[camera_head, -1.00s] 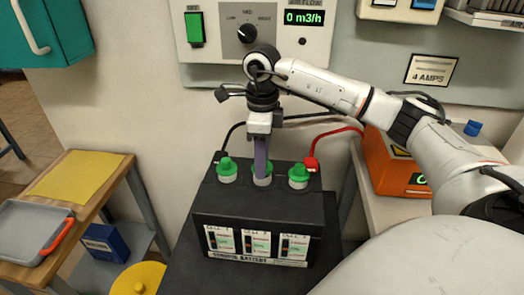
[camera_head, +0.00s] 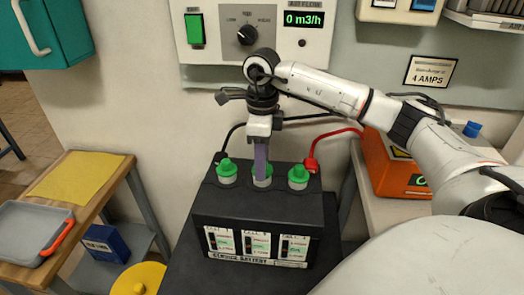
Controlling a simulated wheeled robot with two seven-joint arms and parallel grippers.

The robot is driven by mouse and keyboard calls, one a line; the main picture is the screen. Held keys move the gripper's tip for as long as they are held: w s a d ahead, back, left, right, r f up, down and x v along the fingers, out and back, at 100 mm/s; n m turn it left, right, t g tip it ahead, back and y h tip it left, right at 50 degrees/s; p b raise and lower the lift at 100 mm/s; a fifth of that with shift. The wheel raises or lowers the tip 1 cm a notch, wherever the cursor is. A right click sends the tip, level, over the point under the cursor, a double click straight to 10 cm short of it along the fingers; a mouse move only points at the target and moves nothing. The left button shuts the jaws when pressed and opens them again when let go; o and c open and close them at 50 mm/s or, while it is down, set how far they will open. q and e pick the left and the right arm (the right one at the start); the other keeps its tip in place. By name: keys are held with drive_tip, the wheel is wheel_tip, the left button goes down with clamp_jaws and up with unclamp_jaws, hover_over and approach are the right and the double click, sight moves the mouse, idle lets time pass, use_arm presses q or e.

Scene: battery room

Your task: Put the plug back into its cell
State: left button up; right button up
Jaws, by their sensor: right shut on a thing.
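The black service battery (camera_head: 250,215) stands in the middle of the view with three cell openings along its top. Green plugs sit at the left cell (camera_head: 227,169) and the right cell (camera_head: 298,174). My right gripper (camera_head: 261,176) points straight down at the middle cell, its purple fingers shut on the middle green plug (camera_head: 268,182). The fingers hide part of this plug, and I cannot tell how deep it sits. My left gripper is not in view.
A red clamp and cable (camera_head: 312,163) and a black cable (camera_head: 222,156) attach behind the plugs. An orange charger (camera_head: 390,165) stands on the right. A wooden side table (camera_head: 100,195) with a grey tray (camera_head: 30,230) and yellow cloth (camera_head: 75,178) is at left.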

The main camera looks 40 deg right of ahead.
drive_tip(key=o, duration=1.1)
drive_tip(key=shift+r, duration=0.1)
drive_tip(key=shift+r+p, duration=2.95)
drive_tip(key=shift+r, duration=0.5)
clamp_jaws()
drive_tip(key=shift+f, duration=0.25)
